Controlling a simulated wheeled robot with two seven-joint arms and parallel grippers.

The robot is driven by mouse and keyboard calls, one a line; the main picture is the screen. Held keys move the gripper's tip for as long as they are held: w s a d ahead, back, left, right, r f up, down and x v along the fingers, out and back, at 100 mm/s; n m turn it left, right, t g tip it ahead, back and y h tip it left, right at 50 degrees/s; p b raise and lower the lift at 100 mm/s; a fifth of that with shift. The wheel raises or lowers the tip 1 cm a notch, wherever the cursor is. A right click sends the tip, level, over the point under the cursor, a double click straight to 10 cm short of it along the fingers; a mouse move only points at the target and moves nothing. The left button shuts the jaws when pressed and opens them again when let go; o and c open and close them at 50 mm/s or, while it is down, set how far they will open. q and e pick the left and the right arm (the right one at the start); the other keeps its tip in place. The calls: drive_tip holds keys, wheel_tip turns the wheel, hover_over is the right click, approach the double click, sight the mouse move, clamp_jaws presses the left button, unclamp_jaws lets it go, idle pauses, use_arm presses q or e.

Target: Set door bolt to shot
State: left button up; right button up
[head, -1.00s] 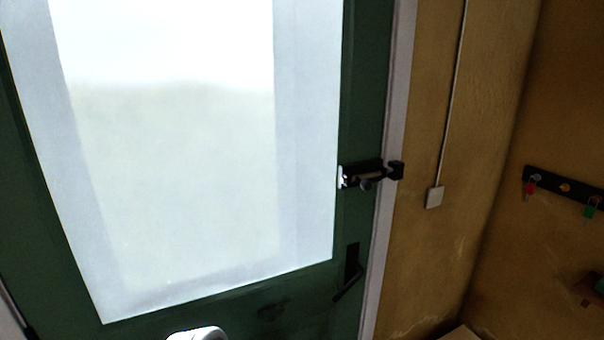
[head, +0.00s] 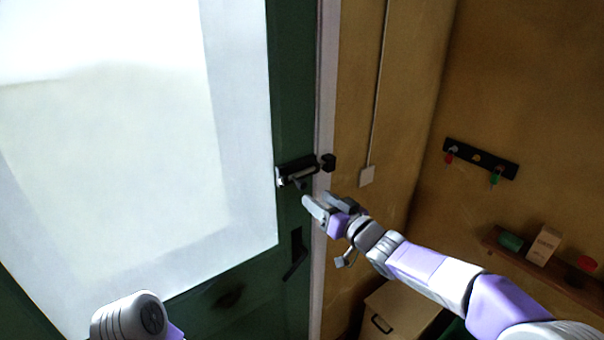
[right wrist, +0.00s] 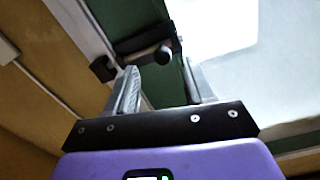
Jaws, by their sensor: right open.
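The black door bolt (head: 297,170) is mounted on the right edge of the green door (head: 292,95), with a pale rod along it and a small knob hanging below. Its black keeper (head: 328,162) sits on the frame just to the right. I cannot tell whether the rod reaches into the keeper. My right gripper (head: 318,201) is open, just below the bolt. In the right wrist view the bolt (right wrist: 143,40) lies ahead of the fingertips. The round-ended knob (right wrist: 163,55) appears between the open fingers (right wrist: 158,70); I see no grip on it.
A black door handle (head: 295,255) is below the bolt. A shelf (head: 545,270) holds small items at right. A box (head: 400,308) stands low near the corner.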

sight(304, 187)
drive_tip(key=x, duration=0.5)
drive_tip(key=r+x, duration=0.1)
drive_tip(key=x, duration=0.1)
drive_tip(key=shift+w+a+f+p, duration=0.1)
drive_tip(key=shift+w+a+p, duration=0.1)
drive_tip(key=shift+p, duration=0.15)
clamp_jaws()
